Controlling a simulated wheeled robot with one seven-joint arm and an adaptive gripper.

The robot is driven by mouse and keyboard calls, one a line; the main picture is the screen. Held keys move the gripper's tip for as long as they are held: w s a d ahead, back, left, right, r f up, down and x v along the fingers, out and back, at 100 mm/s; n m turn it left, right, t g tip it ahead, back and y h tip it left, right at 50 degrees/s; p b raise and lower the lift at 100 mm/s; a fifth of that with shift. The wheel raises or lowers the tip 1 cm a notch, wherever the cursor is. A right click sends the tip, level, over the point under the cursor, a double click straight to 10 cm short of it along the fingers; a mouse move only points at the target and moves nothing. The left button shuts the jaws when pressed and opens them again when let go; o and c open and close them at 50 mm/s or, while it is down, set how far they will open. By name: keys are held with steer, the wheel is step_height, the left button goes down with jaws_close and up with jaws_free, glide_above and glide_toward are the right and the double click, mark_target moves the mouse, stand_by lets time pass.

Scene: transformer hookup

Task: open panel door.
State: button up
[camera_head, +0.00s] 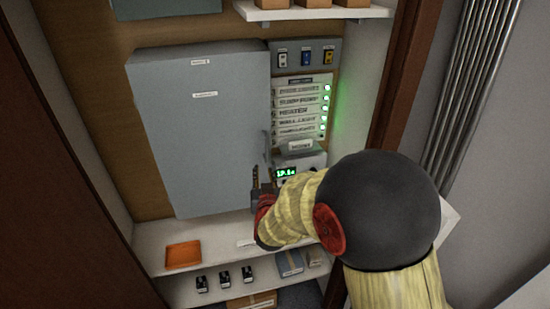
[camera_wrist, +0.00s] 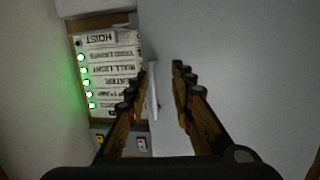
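The panel door (camera_head: 200,125) is a large grey plate with two small white labels, on the back wall of the cabinet. It covers the front of its box; I cannot tell whether there is a narrow gap at its edge. Its upright handle (camera_head: 266,147) is at the right edge. My gripper (camera_head: 264,184) is at the lower end of that edge, partly hidden by my arm. In the wrist view my gripper (camera_wrist: 158,88) is open, its fingers either side of the pale handle (camera_wrist: 153,92). The handle looks nearer the left finger, and I see no clear grip. The door (camera_wrist: 240,65) fills the right.
A labelled switch panel (camera_head: 300,108) with green lights stands right of the door, above a small green display (camera_head: 286,172). A brown post (camera_head: 408,65) borders the right.

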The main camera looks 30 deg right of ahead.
mark_target(266, 148)
steer(key=shift+t+h, duration=0.7)
steer(key=w+d+r, duration=0.1)
steer(key=w, duration=0.1)
steer(key=w+d+r, duration=0.3)
steer(key=w+d, duration=0.1)
steer(key=w, duration=0.1)
steer(key=shift+r, duration=0.4)
steer(key=c, duration=0.3)
jaws_close()
